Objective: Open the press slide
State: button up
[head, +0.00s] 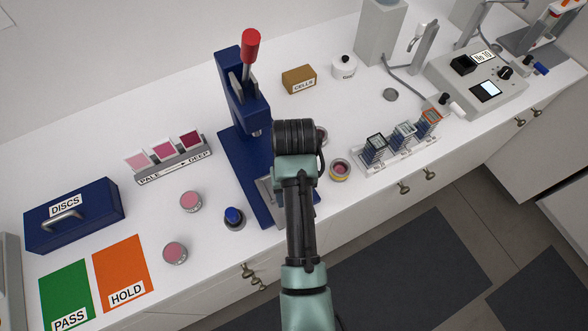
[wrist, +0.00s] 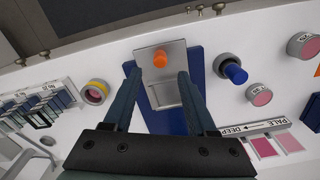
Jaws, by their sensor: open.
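The blue press (head: 243,100) with a red-topped lever (head: 250,45) stands mid-counter in the head view. Its grey metal slide (head: 268,198) lies at the front of the blue base, partly hidden behind my arm. In the wrist view the slide (wrist: 176,51) carries an orange knob (wrist: 160,59). My gripper (wrist: 158,72) is open, one finger on each side of the knob in the picture. No contact shows, and I cannot tell how far above the knob the fingertips are. In the head view my own wrist hides the fingers and the knob.
A blue-capped jar (head: 234,217) and pink jars (head: 191,202) stand left of the press base. A yellow-ringed jar (head: 340,169) and a rack of slides (head: 397,152) stand to the right. The counter's front edge is close to the slide.

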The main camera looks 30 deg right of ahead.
notch_tip(320, 180, up, 5)
jog(key=shift+r+p, duration=0.1)
jog(key=shift+p, duration=0.2)
jog(key=shift+s, duration=0.1)
dwell(0.4)
